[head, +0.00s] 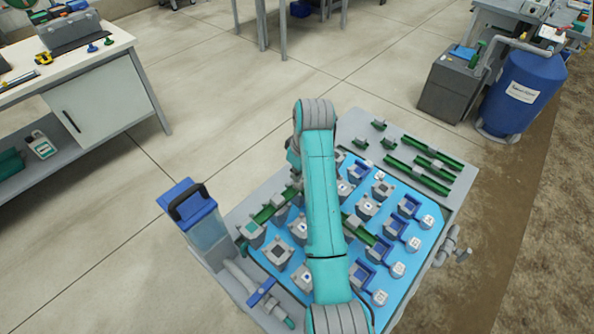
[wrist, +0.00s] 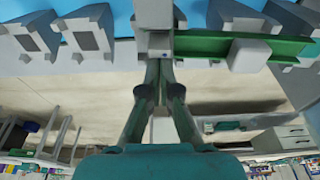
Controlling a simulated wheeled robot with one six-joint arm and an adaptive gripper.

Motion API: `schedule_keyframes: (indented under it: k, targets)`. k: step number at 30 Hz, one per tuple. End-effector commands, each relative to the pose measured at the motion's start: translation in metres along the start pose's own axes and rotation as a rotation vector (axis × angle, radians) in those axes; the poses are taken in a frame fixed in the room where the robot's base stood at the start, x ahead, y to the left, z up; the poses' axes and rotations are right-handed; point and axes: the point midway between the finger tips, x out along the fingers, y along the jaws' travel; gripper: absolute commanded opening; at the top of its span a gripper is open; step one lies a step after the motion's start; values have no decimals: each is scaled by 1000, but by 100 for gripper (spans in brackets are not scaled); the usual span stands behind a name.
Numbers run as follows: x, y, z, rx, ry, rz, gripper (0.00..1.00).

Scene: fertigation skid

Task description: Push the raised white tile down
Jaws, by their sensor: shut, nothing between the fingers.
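My gripper (wrist: 160,68) is shut and empty in the wrist view, with its fingertips just below a pale block (wrist: 154,14). I cannot tell whether the tips touch it. In the head view my arm hides the gripper. I cannot tell which top is the raised white tile; my arm covers part of the panel.
Green rails cross the panel, and more green rails (head: 418,175) lie at its far right. A blue-lidded container (head: 190,205) stands at the skid's left corner. A blue tank (head: 523,92) stands back right. A workbench (head: 75,65) is at the left, with open floor between.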

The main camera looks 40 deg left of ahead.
Motion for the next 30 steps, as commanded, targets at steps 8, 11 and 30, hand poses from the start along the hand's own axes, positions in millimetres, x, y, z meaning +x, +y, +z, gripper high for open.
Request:
schedule_keyframes:
  k: [8,11,30]
  targets:
    - [7,0,2,0,0,0,0]
    - [10,0,2,0,-1,0,0]
    - [26,0,5,0,-1,-1,0]
